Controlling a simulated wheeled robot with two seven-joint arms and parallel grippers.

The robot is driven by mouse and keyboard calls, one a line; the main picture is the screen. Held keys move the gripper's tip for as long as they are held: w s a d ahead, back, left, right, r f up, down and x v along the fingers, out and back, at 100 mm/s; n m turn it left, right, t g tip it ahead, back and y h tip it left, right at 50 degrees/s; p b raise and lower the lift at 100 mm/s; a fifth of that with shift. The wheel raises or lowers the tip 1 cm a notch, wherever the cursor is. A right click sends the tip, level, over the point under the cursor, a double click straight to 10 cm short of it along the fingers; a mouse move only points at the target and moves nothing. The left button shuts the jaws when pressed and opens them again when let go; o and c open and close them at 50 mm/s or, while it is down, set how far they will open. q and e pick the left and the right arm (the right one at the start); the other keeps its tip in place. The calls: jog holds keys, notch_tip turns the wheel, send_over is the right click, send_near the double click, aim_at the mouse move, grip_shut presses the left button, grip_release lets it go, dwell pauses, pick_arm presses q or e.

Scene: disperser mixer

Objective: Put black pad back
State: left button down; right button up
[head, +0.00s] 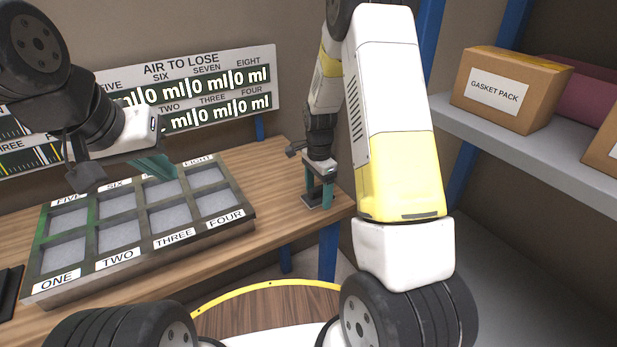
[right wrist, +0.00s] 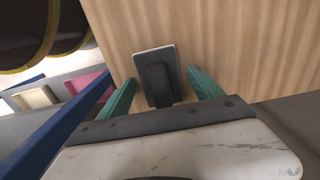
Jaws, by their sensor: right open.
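A small dark pad-like block with a raised grip and a pale edge (right wrist: 156,78) sits on the wooden table in the right wrist view. My right gripper (right wrist: 160,93) is open, with one green fingertip on each side of the block and visible gaps between. In the head view my right gripper (head: 317,191) points down at the table's right end, and the block is hard to make out there. My left gripper (head: 157,167) is above the compartment tray; its green fingers overlap in the view, so their opening is unclear.
The metal tray (head: 150,249) with numbered compartments stands on the wooden table (head: 282,217). A dark flat object (head: 10,290) lies at the far left edge. A sign (head: 190,85) hangs behind. A shelf (head: 550,150) at right holds a gasket box (head: 508,88).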

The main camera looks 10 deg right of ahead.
aim_at(318, 188)
jog(key=s+r+n+t, duration=0.1)
jog(key=s+r+n, duration=0.25)
jog(key=r, duration=1.55)
jog(key=s+r+n+t, duration=0.1)
jog(key=s+r+n, duration=0.2)
jog(key=s, duration=0.4)
jog(key=s+a+r+n+t+y, duration=0.1)
jog(key=s+r+n+t, duration=0.1)
jog(key=s, duration=0.5)
jog(key=s+a+r+n+t+y, duration=0.1)
jog(key=s+r+n+t, duration=0.1)
jog(key=s+r+n, duration=0.3)
jog(key=shift+s+n, duration=0.55)
jog(key=shift+s, duration=0.35)
